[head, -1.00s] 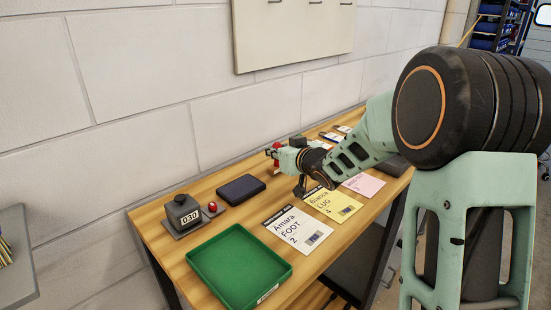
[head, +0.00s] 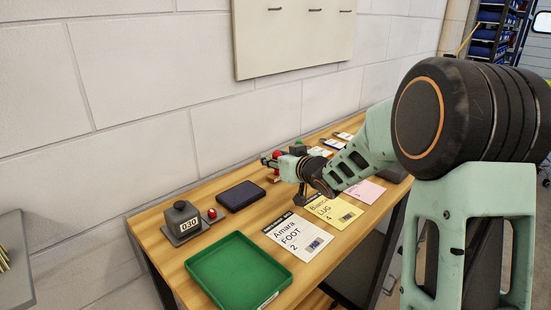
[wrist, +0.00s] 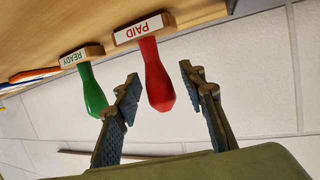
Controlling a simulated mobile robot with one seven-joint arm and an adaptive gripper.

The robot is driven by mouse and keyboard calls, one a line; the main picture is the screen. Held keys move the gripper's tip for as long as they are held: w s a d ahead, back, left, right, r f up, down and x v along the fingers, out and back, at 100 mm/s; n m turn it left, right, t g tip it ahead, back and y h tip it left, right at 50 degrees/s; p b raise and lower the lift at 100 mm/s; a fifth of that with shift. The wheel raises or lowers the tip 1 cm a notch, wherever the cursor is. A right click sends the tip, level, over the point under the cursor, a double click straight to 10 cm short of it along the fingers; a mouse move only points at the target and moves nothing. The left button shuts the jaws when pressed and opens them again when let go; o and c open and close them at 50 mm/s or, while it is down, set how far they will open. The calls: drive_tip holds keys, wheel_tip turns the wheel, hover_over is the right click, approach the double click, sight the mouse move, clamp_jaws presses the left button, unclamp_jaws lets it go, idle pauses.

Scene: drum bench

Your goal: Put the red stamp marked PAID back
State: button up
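The red stamp marked PAID (wrist: 155,75) shows in the wrist view, its wooden block toward the wooden bench and its red handle between my fingers. My gripper (wrist: 160,82) is open around the handle, with a gap at the right finger; the left finger is very close to the handle. In the head view my gripper (head: 283,166) is low over the back of the bench near the wall, with red bits beside it; which of them is the stamp is unclear. A green stamp marked READY (wrist: 92,90) stands beside the PAID stamp.
On the bench (head: 213,218) are a dark pad (head: 241,195), a block marked 030 (head: 184,223), a green tray (head: 238,275), and white (head: 292,236), yellow (head: 332,210) and pink (head: 366,190) cards. The wall is close behind.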

drive_tip(key=p+v, duration=0.2)
drive_tip(key=v, duration=1)
drive_tip(key=shift+r, duration=0.15)
